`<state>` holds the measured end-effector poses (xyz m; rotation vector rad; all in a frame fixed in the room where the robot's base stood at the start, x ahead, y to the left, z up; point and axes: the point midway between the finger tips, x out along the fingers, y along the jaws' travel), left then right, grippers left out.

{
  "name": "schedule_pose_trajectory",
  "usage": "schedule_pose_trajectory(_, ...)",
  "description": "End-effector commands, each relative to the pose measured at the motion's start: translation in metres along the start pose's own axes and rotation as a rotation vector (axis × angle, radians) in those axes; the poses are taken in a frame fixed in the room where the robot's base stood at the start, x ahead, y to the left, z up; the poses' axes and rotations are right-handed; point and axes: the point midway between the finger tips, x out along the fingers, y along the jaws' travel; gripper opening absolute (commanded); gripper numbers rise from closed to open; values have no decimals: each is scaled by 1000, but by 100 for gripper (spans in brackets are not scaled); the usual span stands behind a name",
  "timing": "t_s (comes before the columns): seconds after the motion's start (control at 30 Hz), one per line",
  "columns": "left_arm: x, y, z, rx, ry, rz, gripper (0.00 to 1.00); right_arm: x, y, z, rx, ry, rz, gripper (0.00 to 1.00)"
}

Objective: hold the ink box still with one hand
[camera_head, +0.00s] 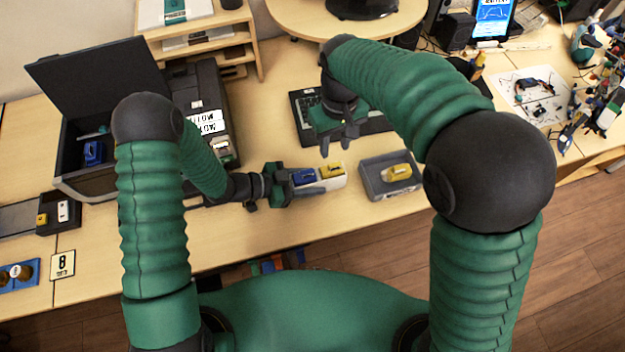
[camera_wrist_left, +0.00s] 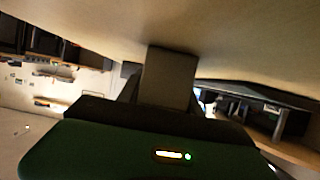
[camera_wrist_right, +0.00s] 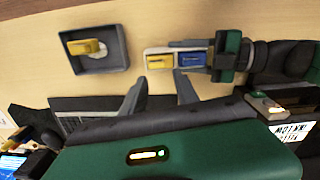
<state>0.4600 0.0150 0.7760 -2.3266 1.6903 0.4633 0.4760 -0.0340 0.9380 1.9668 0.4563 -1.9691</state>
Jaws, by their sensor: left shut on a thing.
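The ink box (camera_head: 336,184) is a small white box on the table, holding a blue cartridge (camera_head: 304,176) and a yellow cartridge (camera_head: 331,171). It also shows in the right wrist view (camera_wrist_right: 148,52). My left gripper (camera_head: 310,181) is shut on the box's left end, with one finger along each long side. In the left wrist view the end of the box (camera_wrist_left: 168,78) sits between the fingers. My right gripper (camera_head: 337,150) is open and empty, above the table behind the box. Its spread fingers (camera_wrist_right: 158,85) point toward the box in its wrist view.
A grey tray (camera_head: 372,188) with a yellow cartridge (camera_head: 397,172) stands right of the box. A dark keyboard (camera_head: 371,124) lies behind. An open-lidded printer (camera_head: 100,188) with a blue cartridge (camera_head: 93,152) inside stands at left. The table's front edge is close.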

Motion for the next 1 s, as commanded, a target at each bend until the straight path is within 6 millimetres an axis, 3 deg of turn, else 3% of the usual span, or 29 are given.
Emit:
schedule_pose_trajectory(0.03,0,0,0,0,0,0,0,0,0,0,0,0,0,40)
schedule_pose_trajectory(0.13,0,0,0,0,0,0,0,0,2,0,-28,-2,-8,53)
schedule_pose_trajectory(0.27,0,0,0,0,0,0,0,1,8,2,-190,-5,-53,53)
schedule_pose_trajectory(0.7,0,0,0,0,1,0,0,-10,40,6,-1199,232,-275,53)
schedule_pose_trajectory(0.83,0,0,0,0,0,0,0,-14,45,6,-1355,302,-282,53)
schedule_pose_trajectory(1.0,0,0,0,0,0,0,0,-8,42,5,-1412,325,-283,53)
